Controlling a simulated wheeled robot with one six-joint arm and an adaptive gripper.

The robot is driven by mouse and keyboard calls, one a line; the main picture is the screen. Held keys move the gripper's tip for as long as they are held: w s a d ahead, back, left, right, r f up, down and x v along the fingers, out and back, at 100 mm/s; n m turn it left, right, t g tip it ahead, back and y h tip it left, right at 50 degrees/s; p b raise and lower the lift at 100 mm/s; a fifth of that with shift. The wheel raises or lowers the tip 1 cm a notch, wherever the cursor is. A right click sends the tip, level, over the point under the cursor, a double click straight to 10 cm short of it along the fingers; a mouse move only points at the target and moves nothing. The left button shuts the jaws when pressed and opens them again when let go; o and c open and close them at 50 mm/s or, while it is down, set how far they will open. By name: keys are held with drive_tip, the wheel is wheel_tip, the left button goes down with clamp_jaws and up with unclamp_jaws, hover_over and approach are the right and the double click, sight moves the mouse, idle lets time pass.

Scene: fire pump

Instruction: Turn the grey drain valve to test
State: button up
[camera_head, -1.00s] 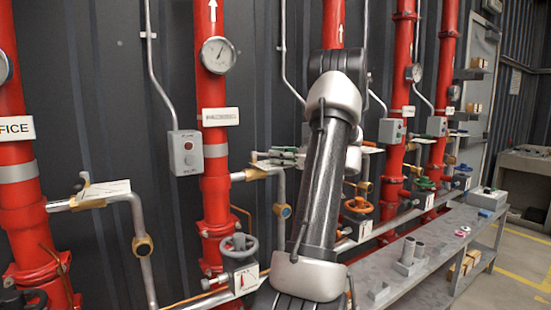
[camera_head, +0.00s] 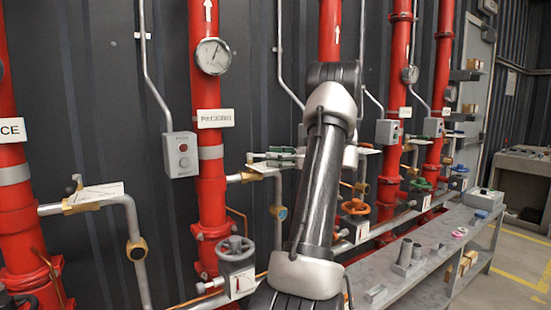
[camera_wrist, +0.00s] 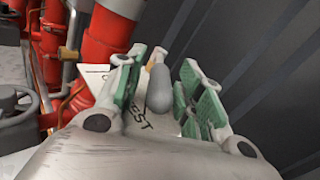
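My gripper (camera_wrist: 164,62) has green-padded fingers that stand apart. A grey rounded lever handle (camera_wrist: 160,90) shows between them in the wrist view, with gaps at both sides. Whether either pad touches it I cannot tell. Below the handle is a pale plate (camera_wrist: 137,122) with lettering that reads "EST", its start cut off by a finger.
Red risers (camera_head: 209,130) line the dark corrugated wall (camera_head: 100,90). A similar side pipe with a plate (camera_head: 95,196) is at left. A grey switch box (camera_head: 181,155) hangs nearby. A metal bench (camera_head: 395,285) with small parts stands at lower right.

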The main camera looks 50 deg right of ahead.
drive_tip(key=v, duration=1.2)
drive_tip(key=shift+f, duration=0.1)
idle(0.4)
